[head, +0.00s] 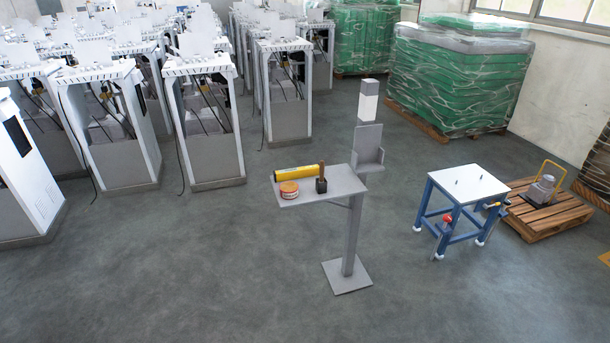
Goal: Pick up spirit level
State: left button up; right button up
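A yellow bar-shaped object, which looks like the spirit level (296,173), lies along the back edge of a small grey stand's shelf (345,186). A round orange-and-white tin (289,190) sits in front of it at the left. A small black block-like holder with a brown upright handle (321,184) stands in front of its right end. Neither of my grippers shows in the head view.
A blue-framed table with a white top (466,184) stands right of the stand, beside a wooden pallet (545,214). White dispenser frames (205,120) fill the back left. Green wrapped pallets (455,80) stand behind. The floor in front is clear.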

aim_at(288, 174)
jog(key=i+j+z, duration=0.1)
jog(key=z, duration=0.25)
jog(key=i+j+z, duration=0.1)
jog(key=z, duration=0.25)
jog(key=i+j+z, duration=0.1)
jog(key=z, duration=0.25)
